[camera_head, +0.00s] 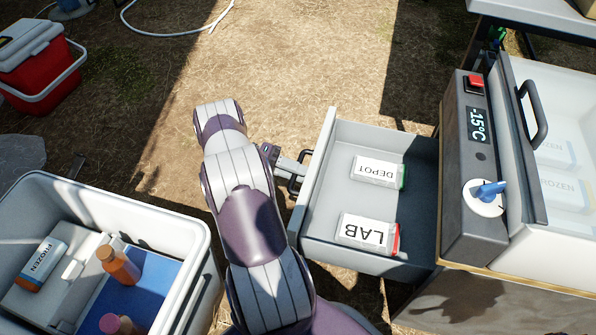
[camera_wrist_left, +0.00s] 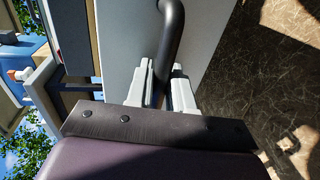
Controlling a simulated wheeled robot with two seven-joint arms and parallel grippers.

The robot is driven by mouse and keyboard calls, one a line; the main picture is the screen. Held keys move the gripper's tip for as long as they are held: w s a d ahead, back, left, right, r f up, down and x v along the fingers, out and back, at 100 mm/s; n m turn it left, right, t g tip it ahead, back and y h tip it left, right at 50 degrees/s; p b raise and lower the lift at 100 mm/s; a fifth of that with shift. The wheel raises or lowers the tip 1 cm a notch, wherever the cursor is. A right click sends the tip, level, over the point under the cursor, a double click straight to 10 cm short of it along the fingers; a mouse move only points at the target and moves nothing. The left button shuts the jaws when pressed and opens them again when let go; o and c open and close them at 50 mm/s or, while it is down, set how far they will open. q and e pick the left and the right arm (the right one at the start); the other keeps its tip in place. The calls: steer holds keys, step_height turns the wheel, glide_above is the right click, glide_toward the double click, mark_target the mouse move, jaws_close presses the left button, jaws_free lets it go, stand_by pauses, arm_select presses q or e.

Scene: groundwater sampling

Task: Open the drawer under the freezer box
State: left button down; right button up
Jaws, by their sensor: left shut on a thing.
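The drawer (camera_head: 334,130) juts out to the left from under the freezer box (camera_head: 455,180), and its inside is open to view. It holds a white block marked DEPOT (camera_head: 378,171) with a green end and a white block marked LAB (camera_head: 367,233) with a red end. My left gripper (camera_head: 292,170) is shut on the dark drawer handle (camera_head: 296,185) at the drawer's front. In the left wrist view the handle (camera_wrist_left: 172,40) runs between the two pale fingers (camera_wrist_left: 163,85). My right gripper is not in view.
The freezer box carries a red button, a display reading -15°C, a blue-and-white dial (camera_head: 486,197) and a lid handle (camera_head: 534,113). An open white cooler (camera_head: 197,262) with bottles stands at lower left. A red cooler (camera_head: 40,65) is at upper left. Bare ground lies between.

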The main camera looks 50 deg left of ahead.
arm_select(q)
steer(key=c, duration=1.2)
jaws_free()
steer(key=shift+o, duration=0.2)
steer(key=v, duration=1.2)
steer(key=shift+s+a+p, duration=0.2)
steer(key=shift+a+p, duration=0.05)
steer(key=shift+p, duration=0.15)
